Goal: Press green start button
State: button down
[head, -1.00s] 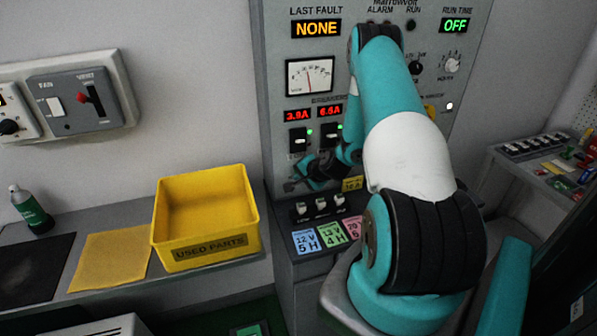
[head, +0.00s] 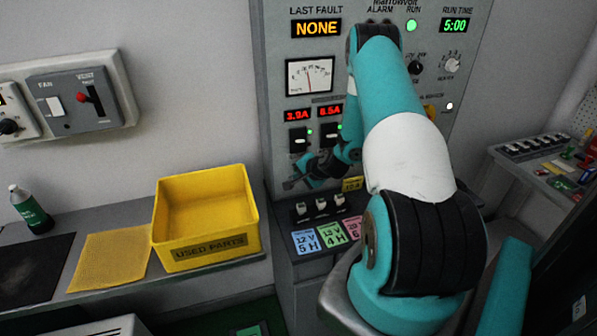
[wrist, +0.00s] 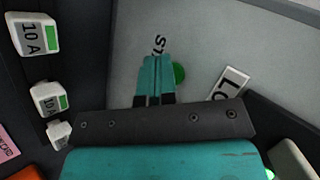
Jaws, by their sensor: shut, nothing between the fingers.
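The green start button (wrist: 179,73) shows in the wrist view as a round green cap on the grey panel, partly hidden by my fingers. A label beginning "ST" is partly visible just above the fingertips. My gripper (wrist: 157,62) is shut and empty, its tips over or right beside the button; I cannot tell whether they touch it. In the head view my gripper (head: 292,184) is low in front of the cabinet, and the button is hidden there. The RUN lamp (head: 411,26) is lit green, and the RUN TIME display (head: 454,26) reads 5:00.
White toggle switches (head: 321,205) and coloured cards (head: 331,235) lie below my gripper on the cabinet's ledge. A yellow used-parts bin (head: 207,257) stands on the left bench. A shelf of small parts (head: 545,150) is at the right.

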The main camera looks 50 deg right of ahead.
jog(key=shift+s+a, duration=0.45)
jog(key=shift+s, duration=0.25)
jog(key=s+a, duration=0.1)
jog(key=s+a+b, duration=0.1)
jog(key=s, duration=0.1)
jog(key=shift+s, duration=0.3)
jog(key=shift+s+a, duration=0.3)
jog(key=shift+s, duration=0.05)
dwell(0.6)
